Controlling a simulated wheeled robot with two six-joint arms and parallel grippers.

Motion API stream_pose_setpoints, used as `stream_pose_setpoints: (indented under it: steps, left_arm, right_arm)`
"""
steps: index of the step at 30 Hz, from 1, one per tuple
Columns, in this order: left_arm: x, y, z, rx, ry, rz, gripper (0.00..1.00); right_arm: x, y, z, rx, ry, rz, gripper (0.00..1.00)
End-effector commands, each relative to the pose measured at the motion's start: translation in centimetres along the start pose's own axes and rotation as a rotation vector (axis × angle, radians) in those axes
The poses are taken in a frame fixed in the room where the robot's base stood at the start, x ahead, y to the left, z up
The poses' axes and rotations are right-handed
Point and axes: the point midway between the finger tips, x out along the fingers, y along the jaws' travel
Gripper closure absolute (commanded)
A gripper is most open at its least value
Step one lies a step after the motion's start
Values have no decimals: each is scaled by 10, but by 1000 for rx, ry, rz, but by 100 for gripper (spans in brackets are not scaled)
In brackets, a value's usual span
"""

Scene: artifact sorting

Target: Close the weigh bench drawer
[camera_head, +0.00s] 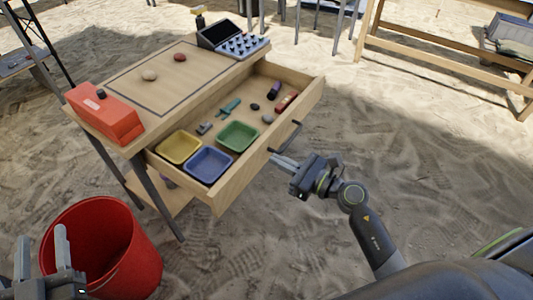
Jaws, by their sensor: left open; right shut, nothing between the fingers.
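The weigh bench (130,142) is a wooden table with its drawer (262,165) pulled out toward me. The drawer has a dark bar handle (291,136) on its front. Inside it are a yellow tray (179,147), a blue tray (208,165), a green tray (238,136) and several small objects. My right gripper (275,159) is shut and empty, with its fingertips close to the drawer front just below the handle; I cannot tell whether they touch. My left gripper (43,252) is open and empty at the lower left, beside the red bucket.
A red bucket (140,262) stands on the sand in front of the bench's left leg. On the bench top are an orange-red box (105,115), a console with keys (235,40) and two small stones. Open sand lies to the right, with another wooden table (440,50) behind.

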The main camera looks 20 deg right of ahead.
Motion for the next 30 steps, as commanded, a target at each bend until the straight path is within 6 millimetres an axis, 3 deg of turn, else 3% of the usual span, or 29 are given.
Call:
stream_pose_setpoints:
  steps: [3, 7, 23, 30]
  left_arm:
    - [0, 0, -4, 4, 27, 0, 55]
    - [1, 0, -11, 10, 67, 0, 55]
    - [1, 0, -16, 14, 90, -1, 55]
    - [1, 0, -13, 9, 68, 0, 55]
  right_arm:
    - [21, 0, 0, 1, -3, 0, 100]
    - [34, 0, 0, 1, -2, 0, 100]
    - [41, 0, 0, 0, 0, -1, 100]
    - [61, 0, 1, 1, -3, 0, 100]
